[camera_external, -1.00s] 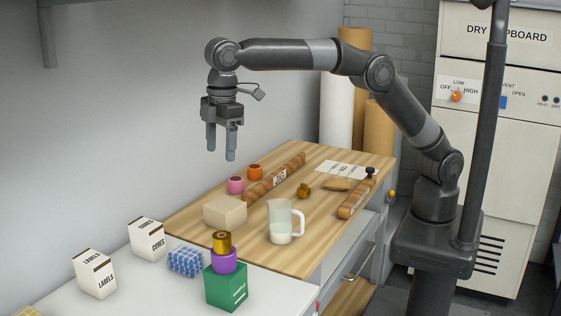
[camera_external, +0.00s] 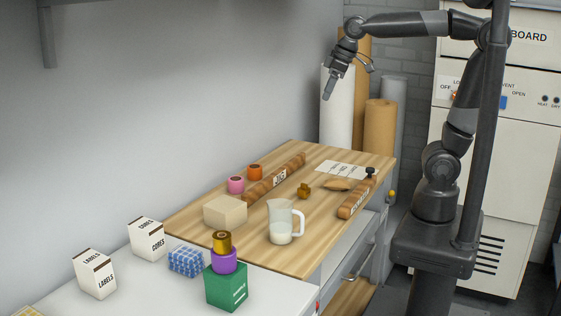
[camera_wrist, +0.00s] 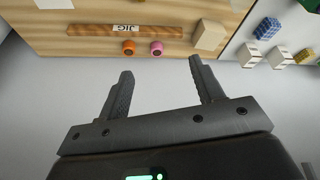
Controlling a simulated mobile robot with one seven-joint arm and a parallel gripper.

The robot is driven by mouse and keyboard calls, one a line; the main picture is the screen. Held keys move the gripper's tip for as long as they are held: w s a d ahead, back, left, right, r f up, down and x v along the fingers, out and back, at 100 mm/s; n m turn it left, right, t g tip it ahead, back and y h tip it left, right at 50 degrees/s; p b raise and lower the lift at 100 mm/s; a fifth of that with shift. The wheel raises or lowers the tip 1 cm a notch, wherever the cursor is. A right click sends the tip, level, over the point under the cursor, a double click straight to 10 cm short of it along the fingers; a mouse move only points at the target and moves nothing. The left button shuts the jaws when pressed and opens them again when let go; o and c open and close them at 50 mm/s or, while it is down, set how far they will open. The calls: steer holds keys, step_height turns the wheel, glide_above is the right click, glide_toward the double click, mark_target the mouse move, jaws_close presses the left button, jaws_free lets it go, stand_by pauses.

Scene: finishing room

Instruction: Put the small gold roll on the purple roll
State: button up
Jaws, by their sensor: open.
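The small gold roll (camera_external: 221,241) stands on top of the purple roll (camera_external: 223,262), which rests on the green box (camera_external: 227,288) on the white surface at the front. The gold roll sits upright and appears centred on the purple one. My gripper (camera_external: 327,98) is open and empty, raised high near the wall at the back, well away from the rolls. In the wrist view its two fingers (camera_wrist: 161,82) are apart with nothing between them.
On the wooden bench (camera_external: 255,238) are a jug (camera_external: 281,222), a pale block (camera_external: 225,211), a JIG bar (camera_external: 274,180), pink (camera_external: 235,185) and orange (camera_external: 255,172) rolls. White label boxes (camera_external: 95,275) and a blue checked block (camera_external: 186,261) stand left of the green box.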

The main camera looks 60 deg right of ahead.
steer(key=s+d+f+m+t+h, duration=0.1)
steer(key=s+d+f+m, duration=0.3)
steer(key=s+d+f, duration=0.5)
steer(key=s, duration=0.2)
steer(key=shift+s+d, duration=0.15)
steer(key=shift+s, duration=0.15)
